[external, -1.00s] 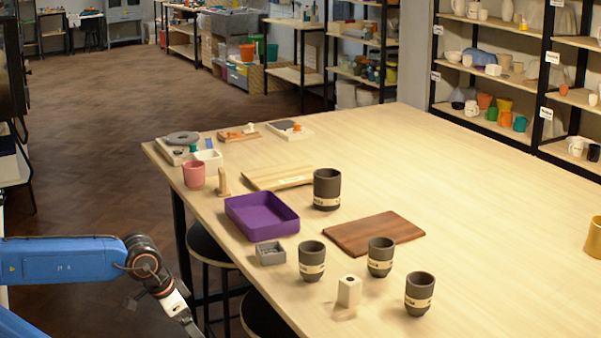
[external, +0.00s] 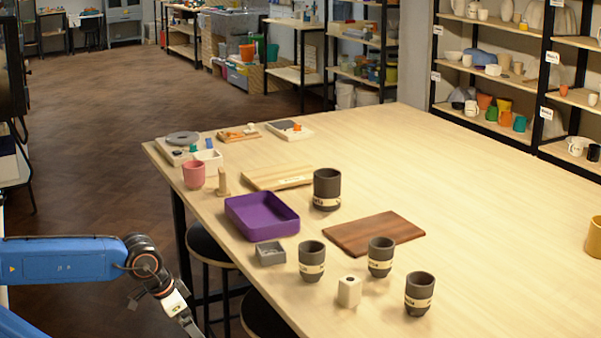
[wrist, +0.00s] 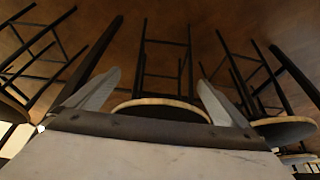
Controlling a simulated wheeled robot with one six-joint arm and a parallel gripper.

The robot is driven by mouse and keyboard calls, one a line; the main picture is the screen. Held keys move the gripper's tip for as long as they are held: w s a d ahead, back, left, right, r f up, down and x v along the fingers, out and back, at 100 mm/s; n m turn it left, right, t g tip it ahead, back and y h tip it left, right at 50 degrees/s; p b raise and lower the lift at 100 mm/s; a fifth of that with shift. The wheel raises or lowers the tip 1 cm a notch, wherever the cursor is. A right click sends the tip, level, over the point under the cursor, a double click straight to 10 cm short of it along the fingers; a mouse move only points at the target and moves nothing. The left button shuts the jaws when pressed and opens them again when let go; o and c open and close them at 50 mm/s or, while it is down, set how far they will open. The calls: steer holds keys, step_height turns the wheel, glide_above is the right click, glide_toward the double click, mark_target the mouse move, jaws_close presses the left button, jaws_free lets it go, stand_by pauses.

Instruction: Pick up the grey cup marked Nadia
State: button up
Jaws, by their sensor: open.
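Several dark grey cups with pale name bands stand upright on the wooden table (external: 480,190) in the external view. One is at the back (external: 327,190), one at the front left (external: 311,262), one in the middle (external: 381,258) and one at the front right (external: 419,294). The names on the bands are too small to read, so I cannot tell which is Nadia's. My gripper (wrist: 155,95) is open and empty in the wrist view, with its two fingers spread over stools and floor. In the external view it is at the lower left, off the table's edge and apart from the cups.
A pink cup (external: 194,174) stands farther back. Stools (wrist: 160,108) stand by the table's near side. The table's right side is mostly clear.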

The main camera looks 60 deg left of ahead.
stand_by(0.4)
steer(key=c, duration=0.8)
